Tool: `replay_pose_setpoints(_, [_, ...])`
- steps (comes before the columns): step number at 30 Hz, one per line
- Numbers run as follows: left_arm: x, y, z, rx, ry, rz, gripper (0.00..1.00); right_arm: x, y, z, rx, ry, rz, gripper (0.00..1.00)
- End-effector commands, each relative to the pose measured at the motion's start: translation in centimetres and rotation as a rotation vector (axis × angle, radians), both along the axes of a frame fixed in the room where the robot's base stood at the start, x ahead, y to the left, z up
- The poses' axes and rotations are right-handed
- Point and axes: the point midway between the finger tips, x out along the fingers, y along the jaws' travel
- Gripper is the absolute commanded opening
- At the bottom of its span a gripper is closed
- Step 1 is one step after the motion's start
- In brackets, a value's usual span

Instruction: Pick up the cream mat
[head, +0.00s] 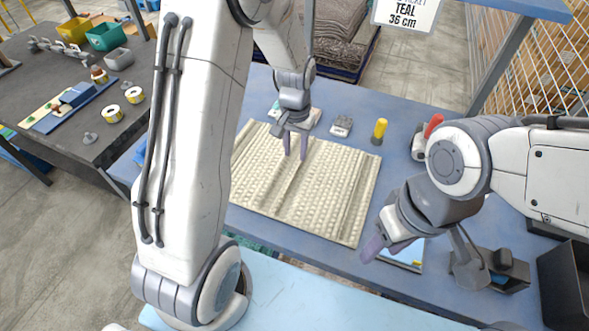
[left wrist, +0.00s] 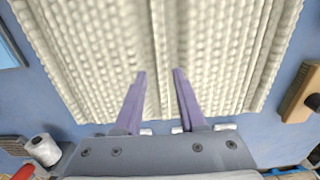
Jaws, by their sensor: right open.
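The cream mat (head: 335,185), knobbly with raised ridges, lies on the blue table. My left gripper (head: 296,156) points down over its far part. Its two purple fingers are apart, with a ridge of the mat running between them. In the left wrist view the cream mat (left wrist: 90,50) fills the upper part, and my left gripper (left wrist: 160,75) has its fingertips on either side of the ridge. I cannot tell whether the tips touch the mat. My right gripper (head: 374,246) is open and empty, right of the mat's near right corner.
Behind and right of the mat stand a grey block-like item (head: 341,125), a yellow-handled tool (head: 379,130) and a red-topped item (head: 432,126). A dark stand (head: 470,270) is at the right. Another bench (head: 60,140) stands left.

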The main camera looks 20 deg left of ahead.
Motion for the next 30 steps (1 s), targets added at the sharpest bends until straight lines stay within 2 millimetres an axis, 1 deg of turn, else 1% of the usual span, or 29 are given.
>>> replay_pose_setpoints(1, [-0.1, 0.0, -0.6, 0.0, 0.003, -0.001, 0.4, 0.0, 0.0, 0.1, 0.0, 0.0, 0.0, 0.5])
replay_pose_setpoints(7, [-0.2, 0.0, -2.0, 0.0, 0.002, -0.001, 0.4, 0.0, 0.0, 0.5, 0.0, 0.0, 0.0, 0.5])
replay_pose_setpoints(12, [-0.5, 0.3, -4.5, -0.001, 0.006, 0.0, 0.4, 0.0, 0.0, 1.4, 0.0, 0.0, 0.0, 0.5])
replay_pose_setpoints(15, [-0.4, 0.2, -5.8, 0.0, 0.003, -0.001, 0.4, 0.0, 0.0, 1.4, 0.0, 0.0, 0.0, 0.5])
replay_pose_setpoints(18, [-0.3, 0.2, -6.5, 0.0, 0.0, -0.001, 0.4, 0.0, 0.0, 1.4, 0.0, 0.0, 0.0, 0.5])
replay_pose_setpoints(24, [-0.3, 0.2, -6.5, 0.0, -0.002, -0.001, 0.4, 0.0, 0.0, 1.4, 0.0, 0.0, 0.0, 0.5])
replay_pose_setpoints(25, [-0.3, 0.2, -6.5, 0.0, -0.001, -0.001, 0.36, 0.0, 0.0, 1.4, 0.0, 0.0, 0.0, 0.5])
replay_pose_setpoints(26, [-0.3, 0.2, -6.5, 0.0, -0.001, -0.001, 0.25, 0.0, 0.0, 1.4, 0.0, 0.0, 0.0, 0.5])
replay_pose_setpoints(27, [-0.3, 0.2, -6.5, 0.0, -0.001, -0.001, 0.09, 0.0, 0.0, 1.4, 0.0, 0.0, 0.0, 0.5])
replay_pose_setpoints(28, [-0.3, 0.2, -6.5, 0.0, -0.001, -0.001, 0.0, 0.0, 0.0, 1.4, 0.0, 0.0, 0.0, 0.5])
replay_pose_setpoints(30, [-0.3, 0.2, -6.5, 0.0, -0.001, -0.001, 0.0, 0.0, 0.0, 1.4, 0.0, 0.0, 0.0, 0.5])
